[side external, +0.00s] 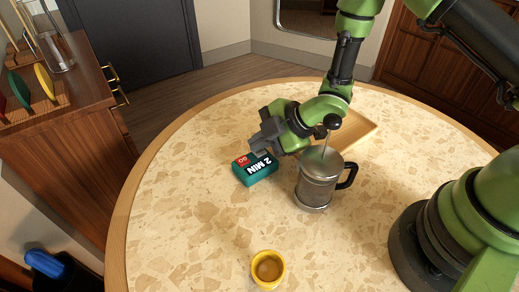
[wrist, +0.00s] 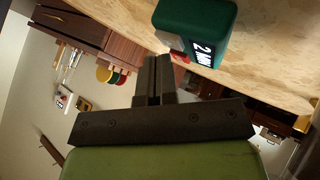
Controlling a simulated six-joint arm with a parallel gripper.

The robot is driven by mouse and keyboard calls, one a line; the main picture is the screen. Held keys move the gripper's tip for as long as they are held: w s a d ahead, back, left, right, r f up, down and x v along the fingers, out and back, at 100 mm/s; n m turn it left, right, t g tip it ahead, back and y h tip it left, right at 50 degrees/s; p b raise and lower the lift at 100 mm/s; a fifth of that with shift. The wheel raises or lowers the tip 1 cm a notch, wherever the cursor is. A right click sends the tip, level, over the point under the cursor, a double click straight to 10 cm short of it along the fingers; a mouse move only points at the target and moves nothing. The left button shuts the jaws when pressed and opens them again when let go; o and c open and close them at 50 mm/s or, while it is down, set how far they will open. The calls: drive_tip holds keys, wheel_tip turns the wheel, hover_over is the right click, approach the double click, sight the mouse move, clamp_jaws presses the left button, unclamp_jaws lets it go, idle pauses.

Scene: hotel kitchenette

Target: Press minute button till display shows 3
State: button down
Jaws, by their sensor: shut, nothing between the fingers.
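A teal timer (side external: 256,170) sits on the round table. Its black display (side external: 262,164) reads "2 MIN" in white, and a red button marked "GO" (side external: 241,161) is beside it. In the wrist view the timer (wrist: 190,22) is at the top, with part of its display (wrist: 205,50) showing. No separate minute button can be made out. My gripper (side external: 257,149) is shut and empty, close to the timer's far edge in the side view.
A metal press pot (side external: 316,182) with a black handle stands right of the timer, close to my wrist. A yellow cup (side external: 268,268) is near the front edge. A wooden tray (side external: 362,133) lies behind the pot. The table's left side (side external: 170,200) is clear.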

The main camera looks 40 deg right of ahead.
sight(260, 153)
drive_tip(key=shift+f, duration=0.3)
idle(0.5)
drive_tip(key=shift+r, duration=0.8)
drive_tip(key=shift+r, duration=0.1)
drive_tip(key=shift+r, duration=2.4)
